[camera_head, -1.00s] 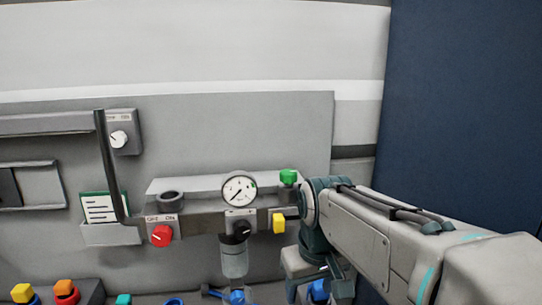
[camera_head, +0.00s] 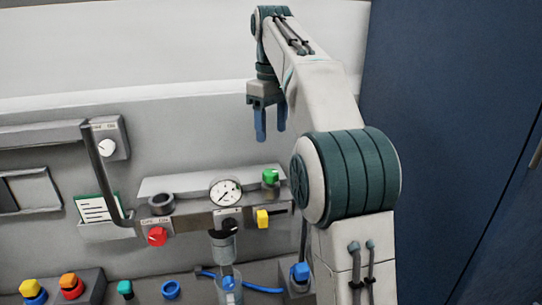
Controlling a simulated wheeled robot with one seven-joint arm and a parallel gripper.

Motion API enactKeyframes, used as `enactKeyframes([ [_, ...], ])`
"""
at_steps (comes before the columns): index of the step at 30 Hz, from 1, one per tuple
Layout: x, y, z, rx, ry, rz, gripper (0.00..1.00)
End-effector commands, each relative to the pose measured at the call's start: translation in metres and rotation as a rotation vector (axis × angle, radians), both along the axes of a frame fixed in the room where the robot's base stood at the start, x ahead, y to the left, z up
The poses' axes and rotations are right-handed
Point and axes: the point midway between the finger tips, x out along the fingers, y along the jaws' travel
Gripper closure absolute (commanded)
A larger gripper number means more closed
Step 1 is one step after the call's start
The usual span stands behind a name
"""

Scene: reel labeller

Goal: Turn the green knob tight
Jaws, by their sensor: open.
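The green knob (camera_head: 271,177) sits on top of the grey manifold block, to the right of the round gauge. My gripper (camera_head: 270,138) hangs above it, pointing down, with its two blue fingers apart and nothing between them. The fingertips look a little above the knob in the picture; the exact gap in depth cannot be told. The knob is in full view, and no finger touches it.
The manifold (camera_head: 200,218) also carries a white gauge (camera_head: 225,192), a red knob (camera_head: 157,236) and a yellow knob (camera_head: 262,219). Several coloured knobs stand along the bottom. A dark blue panel (camera_head: 450,120) is at the right.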

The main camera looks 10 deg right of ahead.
Motion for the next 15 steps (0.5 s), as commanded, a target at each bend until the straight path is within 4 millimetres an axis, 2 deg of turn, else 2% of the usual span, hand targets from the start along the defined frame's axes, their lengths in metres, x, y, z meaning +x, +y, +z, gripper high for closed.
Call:
enactKeyframes([
  [1, 0.005, 0.000, 0.010, 0.000, 0.005, 0.016, 0.43],
  [6, 0.011, 0.000, 0.020, -0.001, 0.018, 0.054, 0.43],
  [11, 0.012, 0.000, 0.017, -0.001, 0.022, 0.064, 0.43],
  [15, 0.012, 0.000, 0.008, -0.001, 0.022, 0.064, 0.43],
])
